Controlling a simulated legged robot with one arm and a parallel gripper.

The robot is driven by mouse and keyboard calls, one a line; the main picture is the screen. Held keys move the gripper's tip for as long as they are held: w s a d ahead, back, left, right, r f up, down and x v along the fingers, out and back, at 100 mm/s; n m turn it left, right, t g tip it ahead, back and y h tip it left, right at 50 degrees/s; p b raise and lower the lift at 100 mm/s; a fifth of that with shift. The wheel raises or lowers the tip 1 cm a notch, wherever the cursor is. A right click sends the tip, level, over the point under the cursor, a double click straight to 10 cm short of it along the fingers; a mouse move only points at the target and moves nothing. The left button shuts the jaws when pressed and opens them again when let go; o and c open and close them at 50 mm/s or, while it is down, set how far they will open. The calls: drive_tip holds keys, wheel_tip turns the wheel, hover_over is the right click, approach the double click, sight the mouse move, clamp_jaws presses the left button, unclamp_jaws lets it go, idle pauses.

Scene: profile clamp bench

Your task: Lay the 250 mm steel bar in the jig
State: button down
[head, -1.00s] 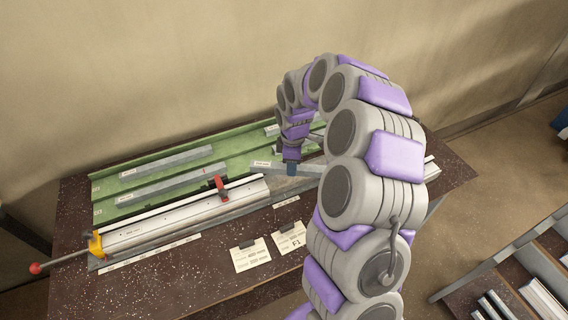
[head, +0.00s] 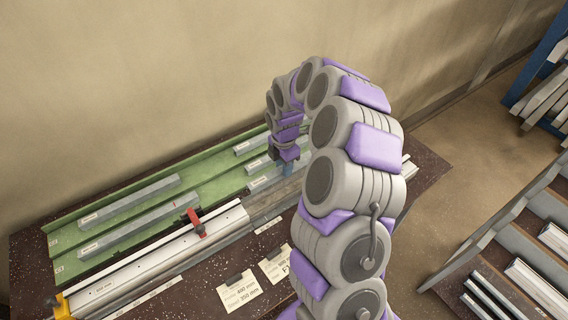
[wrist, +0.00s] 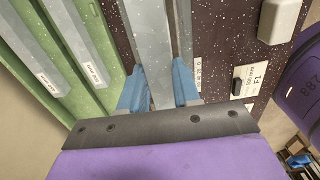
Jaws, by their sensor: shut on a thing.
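My gripper (head: 288,168) has blue fingers and is shut on a grey steel bar (head: 264,183). In the wrist view the bar (wrist: 150,50) runs lengthwise between the two fingertips (wrist: 160,90). A pale label shows on the bar in the head view; I cannot read it surely. The jig (head: 262,208) runs along the bench, with a white profile (head: 150,260) in its left part and a red clamp (head: 196,223) over it. The held bar is over or beside the jig's right part; I cannot tell whether it touches.
A green tray (head: 85,225) behind the jig holds several labelled grey bars. A yellow stop (head: 60,306) is at the jig's left end. Two cards (head: 238,291) lie on the dark speckled bench. A rack of profiles (head: 540,265) and a blue shelf (head: 550,50) stand right.

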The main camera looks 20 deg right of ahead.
drive_tip(key=shift+d+f+b, duration=0.15)
drive_tip(key=shift+f+b, duration=1.5)
drive_tip(key=shift+f, duration=1.5)
drive_tip(key=shift+d+f, duration=0.1)
drive_tip(key=shift+f, duration=1.7)
drive_tip(key=c, duration=0.8)
unclamp_jaws()
drive_tip(key=shift+o, duration=0.3)
drive_tip(key=shift+r, duration=0.4)
wheel_tip(320, 180, up, 17)
drive_tip(key=p, duration=0.3)
drive_tip(key=shift+f, duration=0.15)
